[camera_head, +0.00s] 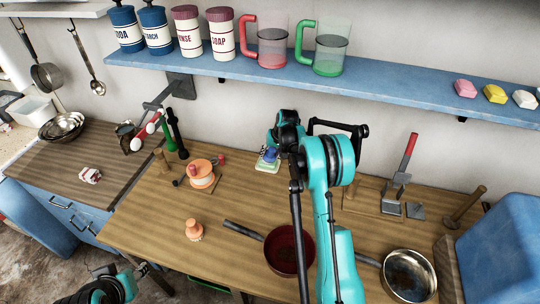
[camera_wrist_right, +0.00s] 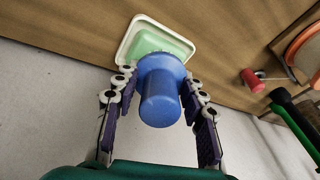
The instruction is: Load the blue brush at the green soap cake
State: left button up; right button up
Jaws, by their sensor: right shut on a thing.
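The blue brush (camera_wrist_right: 160,100) is held between the fingers of my right gripper (camera_wrist_right: 159,80), seen in the right wrist view. Its wide end is over the green soap cake (camera_wrist_right: 147,42), which lies in a pale dish (camera_wrist_right: 128,40). The brush hides part of the cake, and I cannot tell whether they touch. In the head view the brush (camera_head: 270,153) is at the dish (camera_head: 266,168) near the back of the wooden table, partly hidden by my right arm. Part of my left arm shows at the lower left, but its gripper does not.
An orange pot (camera_head: 202,173) and an orange brush (camera_head: 194,230) stand left of the dish. A dark red pan (camera_head: 287,250) and a steel pan (camera_head: 408,274) are in front. A blue shelf (camera_head: 400,80) with mugs and canisters runs above the table.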

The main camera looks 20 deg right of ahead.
jog(key=shift+r+p, duration=1.7)
jog(key=shift+r, duration=1.75)
pick_arm(q)
notch_tip(320, 180, up, 4)
jog(key=shift+f, duration=0.2)
pick_arm(e)
jog(key=shift+f, duration=0.1)
